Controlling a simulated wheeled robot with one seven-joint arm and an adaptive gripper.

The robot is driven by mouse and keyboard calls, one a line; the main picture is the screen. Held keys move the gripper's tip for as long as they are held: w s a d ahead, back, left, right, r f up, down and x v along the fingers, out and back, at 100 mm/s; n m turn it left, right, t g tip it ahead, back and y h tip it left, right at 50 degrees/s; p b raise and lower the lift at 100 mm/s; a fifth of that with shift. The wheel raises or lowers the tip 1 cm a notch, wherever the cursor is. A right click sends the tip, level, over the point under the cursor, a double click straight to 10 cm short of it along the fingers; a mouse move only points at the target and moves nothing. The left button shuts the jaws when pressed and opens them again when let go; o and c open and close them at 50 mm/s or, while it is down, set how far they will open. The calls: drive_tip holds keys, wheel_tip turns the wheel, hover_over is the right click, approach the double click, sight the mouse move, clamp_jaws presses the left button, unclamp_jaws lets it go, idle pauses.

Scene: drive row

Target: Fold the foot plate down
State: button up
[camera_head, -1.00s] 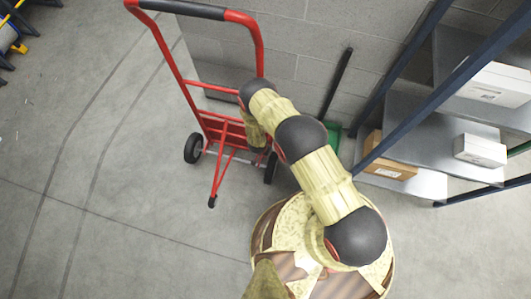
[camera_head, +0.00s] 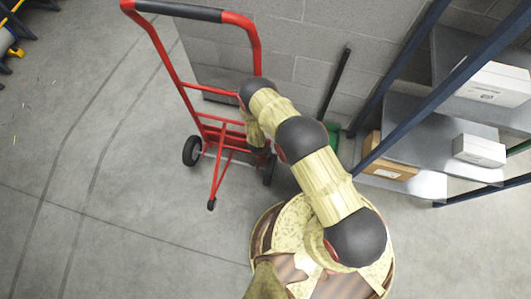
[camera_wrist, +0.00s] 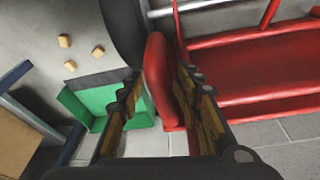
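The red hand truck (camera_head: 166,55) stands upright by the wall, with black wheels and a black handle grip. Its foot plate is low on the frame, partly behind my arm in the head view. In the wrist view a broad red panel (camera_wrist: 270,72), apparently the foot plate, fills the right side. A rounded red edge (camera_wrist: 158,75) lies between the fingers of my gripper (camera_wrist: 160,85). The fingers are apart, the right one close against the red edge, with a narrow gap at the left one. Whether they touch it cannot be told. The head view hides my gripper behind my arm.
A black truck wheel (camera_wrist: 124,28) is just beyond the left finger. A green dustpan (camera_wrist: 92,103) and several small tan blocks (camera_wrist: 98,51) lie left of it. A shelf rack (camera_head: 420,128) with boxes stands right; a grey block wall is behind.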

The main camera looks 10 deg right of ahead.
drive_tip(key=v, duration=0.7)
drive_tip(key=shift+r, duration=0.2)
drive_tip(key=shift+s+r, duration=0.2)
drive_tip(key=shift+a, duration=0.1)
idle(0.3)
